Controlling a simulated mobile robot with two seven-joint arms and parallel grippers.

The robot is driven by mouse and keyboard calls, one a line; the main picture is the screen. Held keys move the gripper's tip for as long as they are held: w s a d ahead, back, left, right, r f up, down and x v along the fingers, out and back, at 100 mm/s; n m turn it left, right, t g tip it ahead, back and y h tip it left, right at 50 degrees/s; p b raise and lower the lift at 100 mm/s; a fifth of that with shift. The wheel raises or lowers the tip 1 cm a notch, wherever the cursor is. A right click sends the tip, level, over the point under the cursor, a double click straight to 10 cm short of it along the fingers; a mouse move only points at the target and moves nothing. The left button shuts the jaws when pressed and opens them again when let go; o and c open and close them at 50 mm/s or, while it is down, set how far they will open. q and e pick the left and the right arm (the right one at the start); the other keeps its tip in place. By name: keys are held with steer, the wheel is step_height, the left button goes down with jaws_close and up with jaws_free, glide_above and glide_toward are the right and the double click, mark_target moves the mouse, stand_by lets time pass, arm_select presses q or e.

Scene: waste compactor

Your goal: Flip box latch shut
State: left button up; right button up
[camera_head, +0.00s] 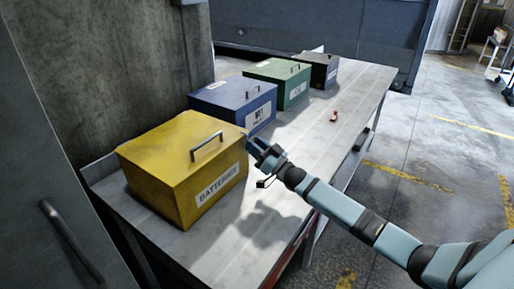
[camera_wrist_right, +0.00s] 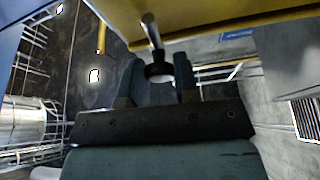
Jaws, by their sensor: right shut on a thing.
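The yellow box (camera_head: 175,165) labelled BATTERIES stands at the near end of the metal table, its lid down and a metal handle on top. My right gripper (camera_head: 258,148) is at the box's right side, near the upper edge. In the right wrist view, the yellow box (camera_wrist_right: 215,18) spans the top. A metal latch rod with a dark ring (camera_wrist_right: 152,32) sticks out from it, between the fingers of my right gripper (camera_wrist_right: 158,75), which are shut on it. The gripper hides the latch in the head view. My left gripper is not in view.
A blue box (camera_head: 225,100), a green box (camera_head: 275,78) and a dark box (camera_head: 320,67) stand behind along the metal table (camera_head: 330,150). A small reddish-brown object (camera_head: 334,116) lies on the table. A concrete wall (camera_head: 110,60) borders the left.

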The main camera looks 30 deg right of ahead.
steer(key=shift+a+n+y, duration=0.2)
steer(key=shift+n+y, duration=0.2)
steer(key=shift+n, duration=0.4)
steer(key=o, duration=0.9)
steer(key=shift+s, duration=0.1)
steer(key=s+d, duration=0.2)
steer(key=s, duration=0.3)
steer(key=s+d+f, duration=0.1)
steer(key=s+d, duration=0.1)
steer(key=s, duration=0.3)
steer(key=s+d, duration=0.2)
steer(key=s, duration=0.3)
steer(key=shift+s+d+f+b, duration=0.2)
steer(key=shift+f+b, duration=0.1)
steer(key=shift+f, duration=0.1)
